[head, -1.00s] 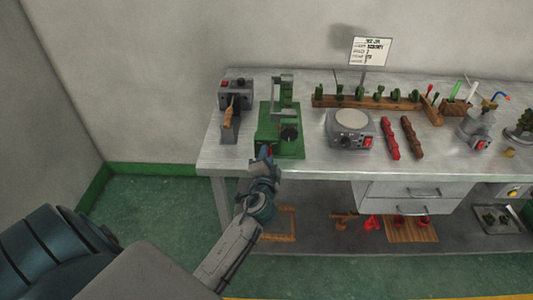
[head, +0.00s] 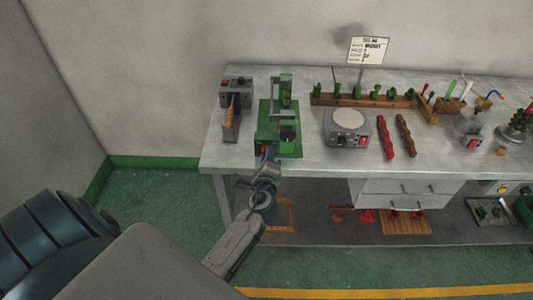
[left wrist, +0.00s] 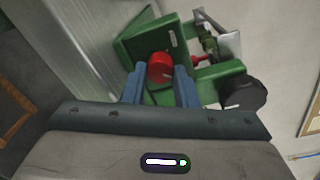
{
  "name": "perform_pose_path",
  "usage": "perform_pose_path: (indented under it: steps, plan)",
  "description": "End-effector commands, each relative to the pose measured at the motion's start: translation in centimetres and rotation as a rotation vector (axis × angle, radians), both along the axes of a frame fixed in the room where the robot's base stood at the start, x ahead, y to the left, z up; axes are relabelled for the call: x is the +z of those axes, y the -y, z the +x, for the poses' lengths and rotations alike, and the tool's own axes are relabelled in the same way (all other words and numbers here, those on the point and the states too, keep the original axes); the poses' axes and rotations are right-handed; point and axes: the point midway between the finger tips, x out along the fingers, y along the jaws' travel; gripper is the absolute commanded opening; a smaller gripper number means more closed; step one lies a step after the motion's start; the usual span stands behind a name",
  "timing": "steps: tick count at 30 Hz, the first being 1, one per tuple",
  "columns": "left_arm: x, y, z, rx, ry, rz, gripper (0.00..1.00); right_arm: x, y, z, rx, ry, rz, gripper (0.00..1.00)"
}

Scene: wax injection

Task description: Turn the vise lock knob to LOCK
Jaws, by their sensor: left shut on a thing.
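The green vise (head: 268,137) stands at the front left edge of the bench, and it also shows in the left wrist view (left wrist: 137,45). Its red lock knob (left wrist: 160,68) faces my left gripper. My left gripper (left wrist: 161,78) is shut on the red knob, one blue finger on each side. In the head view the same gripper (head: 266,158) is at the vise's front, and the red knob (head: 264,150) is mostly hidden. I cannot read any LOCK mark. A black round knob (left wrist: 243,93) sits to the right of the red one. My right gripper is not in view.
A grey device with a wooden-handled tool (head: 233,110) stands just left of the vise. A round-topped grey unit (head: 347,128) and red and brown bars (head: 386,138) lie to the right. The bench's front edge (head: 320,171) runs close by my left wrist.

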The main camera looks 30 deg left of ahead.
Motion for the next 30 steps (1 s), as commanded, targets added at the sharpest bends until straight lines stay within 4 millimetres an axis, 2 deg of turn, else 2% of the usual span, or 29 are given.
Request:
perform_pose_path:
  steps: [9, 26, 27, 30]
  plan:
    - [0.0, 0.01, 0.01, 0.0, -0.068, 0.111, 0.03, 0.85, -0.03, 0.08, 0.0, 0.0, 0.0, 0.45]
    - [-0.09, 0.0, 0.0, 0.0, -0.083, 0.136, 0.03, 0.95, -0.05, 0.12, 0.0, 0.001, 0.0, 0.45]
    - [-0.09, 0.0, 0.0, 0.0, -0.083, 0.136, 0.3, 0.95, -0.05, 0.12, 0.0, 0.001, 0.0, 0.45]
    - [-0.09, 0.0, -0.01, 0.0, -0.083, 0.136, 0.48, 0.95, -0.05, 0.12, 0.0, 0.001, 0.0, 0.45]
